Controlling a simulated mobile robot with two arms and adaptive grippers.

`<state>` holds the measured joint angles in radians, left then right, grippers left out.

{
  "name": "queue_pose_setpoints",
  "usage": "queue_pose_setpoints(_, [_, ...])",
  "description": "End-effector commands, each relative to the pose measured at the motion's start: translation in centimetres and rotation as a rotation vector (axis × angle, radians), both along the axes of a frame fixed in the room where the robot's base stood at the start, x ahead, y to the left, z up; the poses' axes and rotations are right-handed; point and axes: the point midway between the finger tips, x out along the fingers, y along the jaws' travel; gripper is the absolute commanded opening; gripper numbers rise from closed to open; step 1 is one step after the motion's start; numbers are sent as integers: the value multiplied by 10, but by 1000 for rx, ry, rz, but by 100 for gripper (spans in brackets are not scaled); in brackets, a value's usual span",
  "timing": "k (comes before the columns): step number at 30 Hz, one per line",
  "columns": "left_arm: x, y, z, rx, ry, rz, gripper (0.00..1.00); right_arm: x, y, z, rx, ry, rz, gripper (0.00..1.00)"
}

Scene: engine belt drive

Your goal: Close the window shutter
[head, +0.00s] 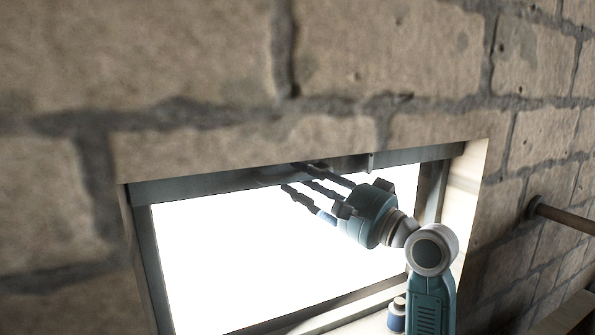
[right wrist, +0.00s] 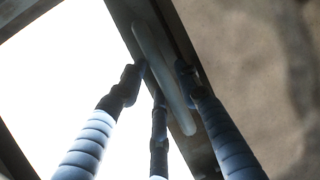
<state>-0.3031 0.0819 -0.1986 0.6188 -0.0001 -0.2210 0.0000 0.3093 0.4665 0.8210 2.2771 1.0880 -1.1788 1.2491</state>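The window (head: 270,255) is a bright opening set into the wall, with a dark grey frame. A dark band runs along the top of the frame, and I take this for the raised shutter (head: 215,186). My right gripper (head: 292,177) reaches up to this band. In the right wrist view, a pale bar-shaped handle (right wrist: 158,70) lies on the dark band. The fingers of the right gripper (right wrist: 160,82) are spread on either side of the handle; whether they touch it is unclear. My left gripper is not in view.
A rough stone block wall (head: 400,50) surrounds the window recess. A brown pipe (head: 565,216) sticks out from the wall at the right. A brown ledge (head: 575,318) shows at the lower right corner. The bright opening below the gripper looks clear.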

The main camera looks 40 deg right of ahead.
Motion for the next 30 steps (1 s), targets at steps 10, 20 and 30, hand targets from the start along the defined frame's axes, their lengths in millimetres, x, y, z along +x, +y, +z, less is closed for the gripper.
queue_pose_setpoints(10, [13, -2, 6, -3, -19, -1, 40, 13, 2, 2, 0, 0, 0, 32])
queue_pose_setpoints(20, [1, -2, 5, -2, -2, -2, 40, 12, 2, 2, 0, 1, 1, 0])
queue_pose_setpoints(30, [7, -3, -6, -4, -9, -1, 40, 28, 2, -19, 3, 7, 2, 0])
